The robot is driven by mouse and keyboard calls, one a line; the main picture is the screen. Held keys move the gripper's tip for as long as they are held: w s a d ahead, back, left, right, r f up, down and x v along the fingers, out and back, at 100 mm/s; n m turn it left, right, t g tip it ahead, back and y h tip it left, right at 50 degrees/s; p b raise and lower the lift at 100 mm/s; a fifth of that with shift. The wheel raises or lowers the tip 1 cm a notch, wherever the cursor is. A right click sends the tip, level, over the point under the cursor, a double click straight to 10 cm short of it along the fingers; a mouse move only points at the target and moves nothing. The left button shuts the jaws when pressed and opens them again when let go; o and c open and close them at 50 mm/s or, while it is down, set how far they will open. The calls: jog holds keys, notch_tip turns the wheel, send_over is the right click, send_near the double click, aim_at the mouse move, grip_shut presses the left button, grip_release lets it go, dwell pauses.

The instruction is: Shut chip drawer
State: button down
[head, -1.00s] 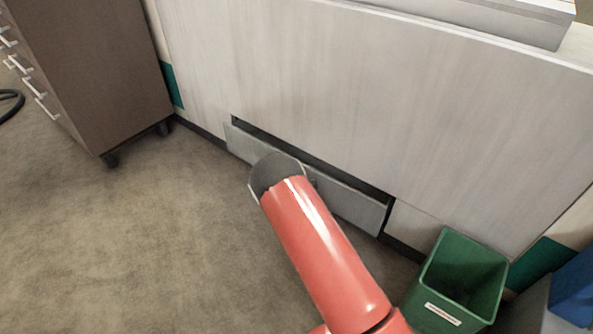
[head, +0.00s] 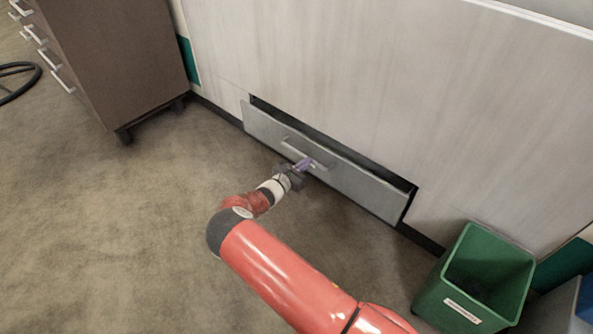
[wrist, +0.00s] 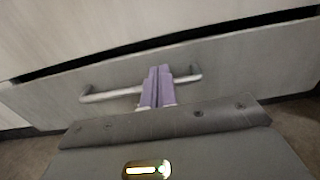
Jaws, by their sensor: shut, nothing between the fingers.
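The chip drawer (head: 365,186) is a grey front low in a pale cabinet. It stands partly out, with a dark gap along its top edge. Its bar handle (head: 292,147) is at the middle of the front; the handle also shows in the wrist view (wrist: 100,94). My gripper (head: 305,163) is at the drawer front, over the handle. In the wrist view its purple fingers (wrist: 160,76) are together with nothing between them, and they cover the middle of the handle. I cannot tell whether the fingertips touch the drawer or the handle.
A green bin (head: 478,270) stands right of the drawer, near its right end. A brown wheeled drawer unit (head: 115,55) stands at the left. The pale cabinet face (head: 380,80) rises above the drawer. Carpet (head: 120,240) to the left is clear.

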aim_at(322, 150)
jog(key=x, duration=0.6)
jog(key=shift+w+d, duration=0.15)
jog(key=shift+w, duration=0.05)
jog(key=b+x, duration=0.4)
jog(key=shift+w+d+f, duration=0.25)
jog(key=shift+w+r, duration=0.15)
jog(key=shift+r, duration=0.3)
